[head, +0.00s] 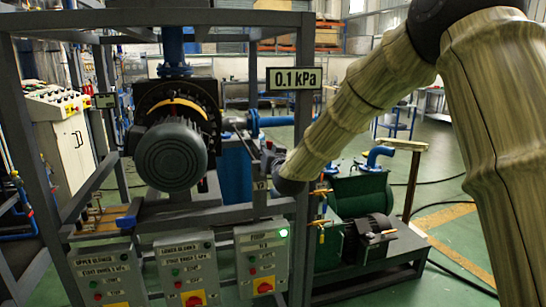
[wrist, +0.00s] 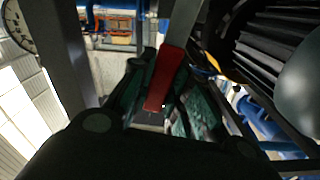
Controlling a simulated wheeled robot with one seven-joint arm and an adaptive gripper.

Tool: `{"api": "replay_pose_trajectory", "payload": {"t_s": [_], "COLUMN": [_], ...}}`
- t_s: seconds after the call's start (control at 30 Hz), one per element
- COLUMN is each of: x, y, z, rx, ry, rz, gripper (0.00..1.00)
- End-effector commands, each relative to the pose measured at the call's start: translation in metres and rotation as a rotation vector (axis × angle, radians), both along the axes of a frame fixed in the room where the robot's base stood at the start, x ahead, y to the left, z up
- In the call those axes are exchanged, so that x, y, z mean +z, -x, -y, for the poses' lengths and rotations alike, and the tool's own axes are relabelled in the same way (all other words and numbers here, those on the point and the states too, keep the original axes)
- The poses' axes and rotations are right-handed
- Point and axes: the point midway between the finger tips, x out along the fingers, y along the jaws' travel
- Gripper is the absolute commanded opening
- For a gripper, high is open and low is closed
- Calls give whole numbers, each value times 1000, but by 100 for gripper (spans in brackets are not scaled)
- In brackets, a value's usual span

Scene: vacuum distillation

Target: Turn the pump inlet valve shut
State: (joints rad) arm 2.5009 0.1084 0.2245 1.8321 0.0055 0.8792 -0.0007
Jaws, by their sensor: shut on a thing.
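In the wrist view a red valve handle (wrist: 166,76), taken to be the pump inlet valve's, lies between the fingers of my gripper (wrist: 152,100). The gripper is shut on this handle, which tilts slightly in the picture. The valve body under the handle is hidden by the fingers. In the head view my gripper (head: 268,158) is small and dark at the end of my arm, beside an upright of the grey frame.
The grey frame (head: 305,130) stands close to my gripper. A motor (head: 171,155) sits left of it. A sign reads 0.1 kPa (head: 294,78). The pump control box (head: 262,262) shows a green light. A green pump (head: 358,195) stands at right. A round gauge (wrist: 16,25) is at upper left.

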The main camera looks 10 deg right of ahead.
Motion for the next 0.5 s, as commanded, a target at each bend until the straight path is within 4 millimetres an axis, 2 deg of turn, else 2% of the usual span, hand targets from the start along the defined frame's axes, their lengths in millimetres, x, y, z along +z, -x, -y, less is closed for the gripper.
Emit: {"api": "replay_pose_trajectory", "payload": {"t_s": [0.2, 0.5], "x": [-3, -3], "y": [2, 3], "z": [-11, -18], "rx": [1, 0], "ry": [135, 224], "rz": [10, 19], "gripper": [0, 0]}}
